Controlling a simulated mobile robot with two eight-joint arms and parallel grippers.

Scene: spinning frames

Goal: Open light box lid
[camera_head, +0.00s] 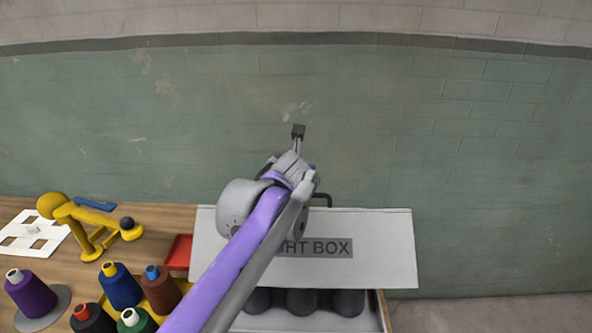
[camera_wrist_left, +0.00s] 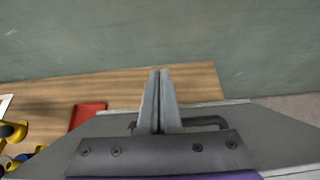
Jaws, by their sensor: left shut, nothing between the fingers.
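The light box lid (camera_head: 385,250) is a pale grey panel with a "LIGHT BOX" label, partly hidden behind my left arm. It lies across the upper part of the light box (camera_head: 383,312), and the box is uncovered below the lid's near edge. A dark handle (camera_head: 328,198) stands at the lid's far edge; it also shows in the left wrist view (camera_wrist_left: 212,121). My left gripper (camera_head: 298,131) is shut and empty, pointing beyond the handle. In the left wrist view its fingers (camera_wrist_left: 160,75) are together, left of the handle's visible part. My right gripper is out of view.
Several dark rounded things (camera_head: 302,300) sit inside the box. A red tray (camera_head: 179,252), colored thread spools (camera_head: 121,288) and a yellow stand (camera_head: 92,222) are on the wooden table (camera_head: 170,215) to the left. A green brick wall (camera_head: 450,150) stands behind.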

